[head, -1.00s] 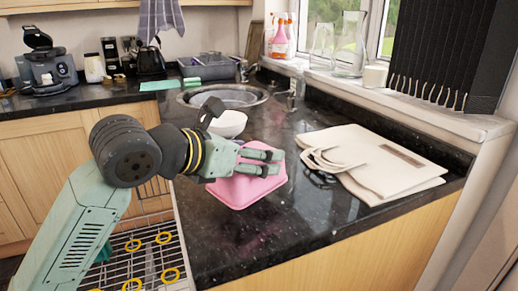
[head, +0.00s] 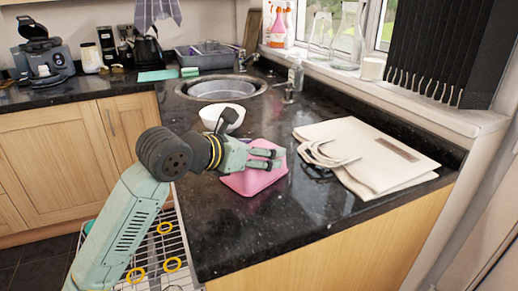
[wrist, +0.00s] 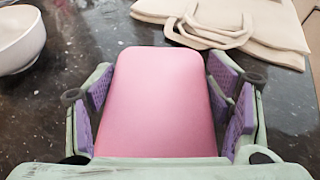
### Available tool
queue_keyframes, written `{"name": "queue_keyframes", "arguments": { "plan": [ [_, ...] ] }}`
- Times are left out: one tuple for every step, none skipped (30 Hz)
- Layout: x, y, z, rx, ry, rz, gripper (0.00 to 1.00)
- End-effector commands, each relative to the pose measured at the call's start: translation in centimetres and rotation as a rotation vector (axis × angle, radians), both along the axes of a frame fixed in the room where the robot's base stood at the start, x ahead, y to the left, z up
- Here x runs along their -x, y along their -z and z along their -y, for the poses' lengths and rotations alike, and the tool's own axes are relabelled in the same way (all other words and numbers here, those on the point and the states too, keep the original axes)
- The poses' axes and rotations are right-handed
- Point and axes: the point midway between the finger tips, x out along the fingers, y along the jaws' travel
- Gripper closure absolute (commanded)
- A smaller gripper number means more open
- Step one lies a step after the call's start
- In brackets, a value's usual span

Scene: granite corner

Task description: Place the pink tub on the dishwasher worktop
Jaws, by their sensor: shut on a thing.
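The pink tub (head: 256,181) is over the near part of the black granite worktop (head: 240,236), left of a cream bag. My gripper (head: 282,158) is shut on the tub, with its fingers over it in the head view. In the wrist view, the tub (wrist: 165,100) fills the space between the purple finger pads (wrist: 170,105), smooth face towards the camera. I cannot tell whether the tub touches the worktop; its underside is hidden.
The cream folded bag (head: 370,160) lies to the right. A white bowl (head: 212,117) stands behind my gripper, near the sink (head: 222,88). A wire rack (head: 150,262) with yellow rings is below at left. The front worktop is clear.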

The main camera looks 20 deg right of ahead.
Motion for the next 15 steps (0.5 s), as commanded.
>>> {"name": "queue_keyframes", "arguments": {
  "plan": [
    [0.0,0.02,-0.01,0.0,0.0,0.0,0.55],
    [0.0,0.1,-0.01,0.0,0.0,0.0,0.55],
    [0.01,0.24,-0.01,0.0,0.0,0.0,0.55],
    [0.0,0.34,-0.01,0.0,0.0,0.0,0.55],
    [0.0,0.42,-0.01,0.0,0.0,0.0,0.55],
    [0.0,0.31,-0.01,0.0,0.0,0.0,0.26],
    [0.0,0.26,-0.01,0.0,0.0,0.0,0.24],
    [0.01,0.25,-0.02,0.0,0.0,0.0,0.22],
    [0.01,0.25,-0.02,0.0,0.0,0.0,0.19],
    [0.01,0.25,-0.02,0.0,0.0,0.0,0.17],
    [0.01,0.25,-0.02,0.0,0.0,0.0,0.15],
    [0.01,0.25,-0.02,0.0,0.0,0.0,0.13],
    [0.01,0.25,-0.02,0.0,0.0,0.0,0.11],
    [0.01,0.25,-0.02,0.0,0.0,0.0,0.09],
    [0.01,0.24,-0.01,0.0,0.0,0.0,0.07]
  ]
}}
